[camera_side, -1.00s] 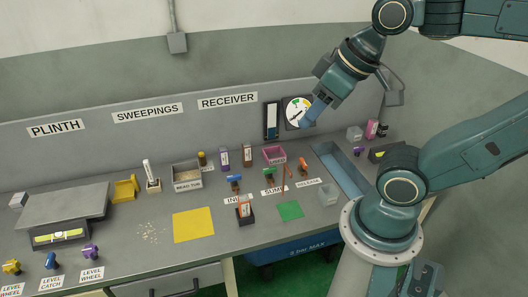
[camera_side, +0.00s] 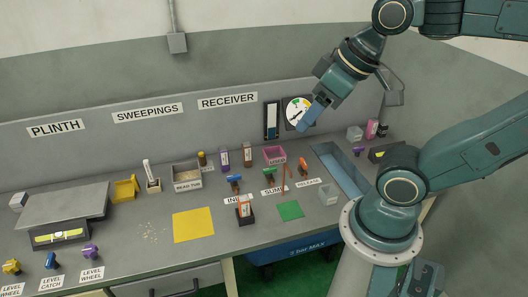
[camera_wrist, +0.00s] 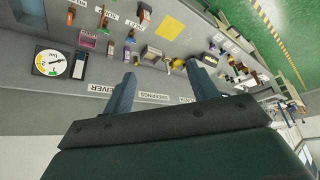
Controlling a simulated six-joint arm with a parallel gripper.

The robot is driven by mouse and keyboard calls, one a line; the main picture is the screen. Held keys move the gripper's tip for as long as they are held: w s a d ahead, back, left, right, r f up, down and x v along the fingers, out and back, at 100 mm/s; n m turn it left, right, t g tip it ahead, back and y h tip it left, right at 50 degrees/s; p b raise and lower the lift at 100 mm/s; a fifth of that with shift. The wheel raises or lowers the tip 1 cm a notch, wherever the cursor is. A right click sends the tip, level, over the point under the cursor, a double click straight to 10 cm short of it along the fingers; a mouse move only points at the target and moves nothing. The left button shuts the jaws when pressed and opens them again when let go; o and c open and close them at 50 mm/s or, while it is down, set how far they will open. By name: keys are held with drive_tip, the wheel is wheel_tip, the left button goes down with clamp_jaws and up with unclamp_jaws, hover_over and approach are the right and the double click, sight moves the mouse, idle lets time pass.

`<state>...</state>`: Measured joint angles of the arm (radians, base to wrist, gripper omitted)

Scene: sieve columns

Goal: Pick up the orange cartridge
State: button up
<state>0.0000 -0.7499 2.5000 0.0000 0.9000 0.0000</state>
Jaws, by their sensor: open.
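A small orange cartridge with a pale label (camera_side: 244,208) stands upright in a dark holder (camera_side: 246,220) on the bench, in front of the blue-handled valve and right of the yellow mat. My gripper (camera_side: 303,125) is high above the bench, up and to the right of the cartridge and well apart from it. In the wrist view the two fingers of my gripper (camera_wrist: 161,73) are spread with nothing between them.
The blue (camera_side: 234,180), green (camera_side: 269,173) and orange (camera_side: 303,164) valves stand behind the cartridge. A yellow mat (camera_side: 193,225) and green mat (camera_side: 290,210) flank it. A bead tub (camera_side: 187,175), pink tray (camera_side: 275,155) and clear cup (camera_side: 328,195) stand nearby.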

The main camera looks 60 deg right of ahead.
drive_tip(key=shift+w, duration=0.1)
drive_tip(key=n+g+y, duration=0.2)
drive_tip(key=n+y, duration=0.1)
drive_tip(key=n, duration=0.6)
hover_over(246, 198)
drive_tip(key=s+d, duration=0.3)
wheel_tip(246, 198, down, 30)
drive_tip(key=shift+f, duration=0.1)
drive_tip(key=shift+w+f, duration=0.1)
drive_tip(key=shift+x, duration=4.2)
drive_tip(key=shift+a, duration=0.15)
